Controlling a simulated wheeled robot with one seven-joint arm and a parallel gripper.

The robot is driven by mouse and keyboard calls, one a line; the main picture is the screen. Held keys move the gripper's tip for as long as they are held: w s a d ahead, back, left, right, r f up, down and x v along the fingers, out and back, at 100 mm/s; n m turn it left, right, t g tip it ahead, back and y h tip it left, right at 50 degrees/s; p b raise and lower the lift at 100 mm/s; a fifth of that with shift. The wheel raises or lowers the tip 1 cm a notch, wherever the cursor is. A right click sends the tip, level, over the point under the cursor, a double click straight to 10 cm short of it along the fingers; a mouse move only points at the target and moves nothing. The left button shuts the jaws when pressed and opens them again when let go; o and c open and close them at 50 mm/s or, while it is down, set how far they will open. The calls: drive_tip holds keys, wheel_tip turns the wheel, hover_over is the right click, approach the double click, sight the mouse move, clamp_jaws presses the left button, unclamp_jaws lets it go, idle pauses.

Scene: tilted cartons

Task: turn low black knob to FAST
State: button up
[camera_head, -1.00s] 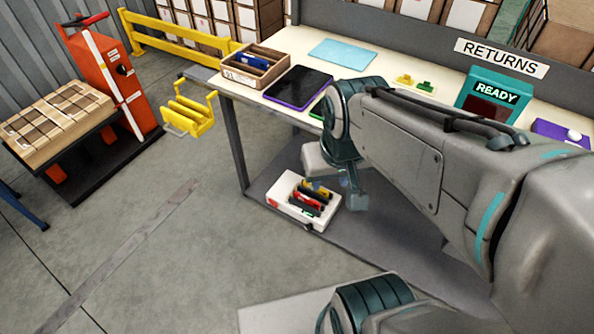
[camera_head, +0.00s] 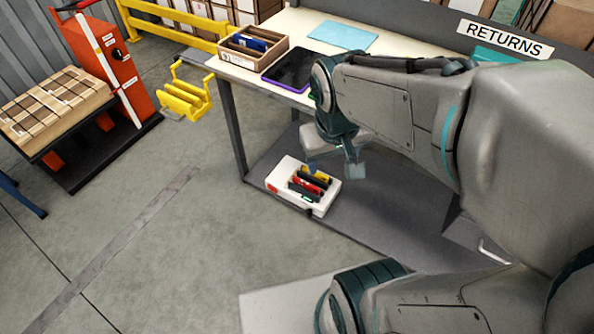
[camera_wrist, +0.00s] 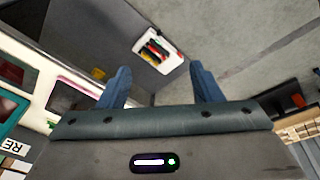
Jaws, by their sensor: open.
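A white charger-like box (camera_head: 283,178) sits on the lower shelf under the table, with red, yellow and black blocks in its top. A small dark part (camera_head: 309,212) shows at its near lower corner, possibly a black knob; no FAST marking is readable. A red part (camera_head: 272,188) is on its left end. My gripper (camera_head: 336,164) is above and right of the box, apart from it, partly hidden by its own wrist. In the wrist view my gripper's (camera_wrist: 160,68) fingers are spread and empty, and the white box (camera_wrist: 178,62) shows beyond them.
The tabletop edge (camera_head: 265,91) lies above the shelf (camera_head: 380,215). An orange lift (camera_head: 95,50) with a black dial (camera_head: 117,53) stands at the left, carrying cartons (camera_head: 55,105).

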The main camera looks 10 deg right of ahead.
drive_tip(key=w+d+f+n+h+b, duration=0.1)
drive_tip(key=w+f+n+h+b, duration=0.4)
drive_tip(key=f, duration=0.9)
drive_tip(key=w+d+f+n+h+b, duration=0.1)
drive_tip(key=w+f+n+b, duration=0.2)
drive_tip(key=w+f+b, duration=0.85)
drive_tip(key=w+d+f+n+h+b, duration=0.1)
drive_tip(key=w+f+n+h+b, duration=0.25)
drive_tip(key=f, duration=1.25)
drive_tip(key=w+a+f+n+t+h+b, duration=0.1)
drive_tip(key=w+a+f+n+t+b, duration=0.2)
drive_tip(key=f, duration=0.7)
drive_tip(key=w+f+n+b, duration=0.2)
drive_tip(key=f+n+b, duration=0.2)
drive_tip(key=f, duration=0.6)
drive_tip(key=n+t+y+b, duration=0.2)
drive_tip(key=n+t+b, duration=0.3)
drive_tip(key=n+b, duration=0.5)
approach(307, 215)
drive_tip(key=w+d+f, duration=0.1)
drive_tip(key=w, duration=0.1)
drive_tip(key=w+d+f+m+b, duration=0.1)
drive_tip(key=d, duration=0.1)
drive_tip(key=w+d+f+m, duration=0.1)
drive_tip(key=w+d, duration=0.1)
drive_tip(key=shift+w+f+b, duration=0.2)
drive_tip(key=shift+w+b, duration=0.1)
drive_tip(key=shift+b, duration=0.05)
drive_tip(key=shift+w+d+f, duration=0.1)
drive_tip(key=shift+w+d, duration=0.35)
